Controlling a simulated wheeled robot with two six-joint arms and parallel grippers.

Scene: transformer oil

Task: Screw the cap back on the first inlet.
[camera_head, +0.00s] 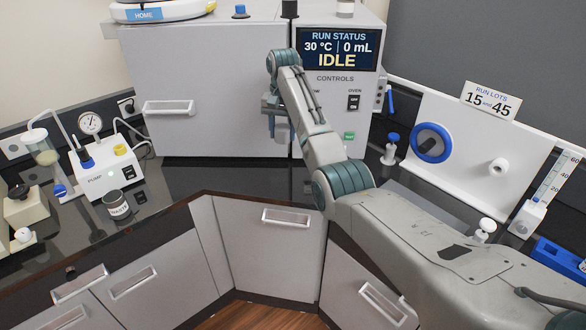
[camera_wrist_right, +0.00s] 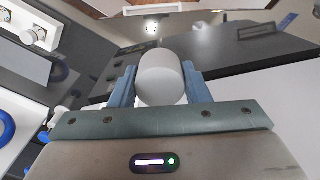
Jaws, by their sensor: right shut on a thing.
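My right gripper (camera_head: 279,128) hangs in front of the grey cabinet, beside the control panel. In the right wrist view, its blue fingers (camera_wrist_right: 160,85) are shut on a white cylindrical piece, seemingly the cap (camera_wrist_right: 161,76). In the head view this white piece (camera_head: 282,135) shows only in small part below the gripper. It is held in the air, with no opening seen against it. Fittings stand on top of the cabinet: a blue one (camera_head: 240,11), a black post (camera_head: 289,9) and a white one (camera_head: 345,8). I cannot tell which is the first inlet. My left gripper is not in view.
The cabinet (camera_head: 215,75) has a screen reading IDLE (camera_head: 338,49). A pump (camera_head: 107,172) and a waste cup (camera_head: 117,205) stand at left. A white panel (camera_head: 465,120) with a blue ring (camera_head: 431,143) stands at right. The dark counter (camera_head: 240,180) before the cabinet is clear.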

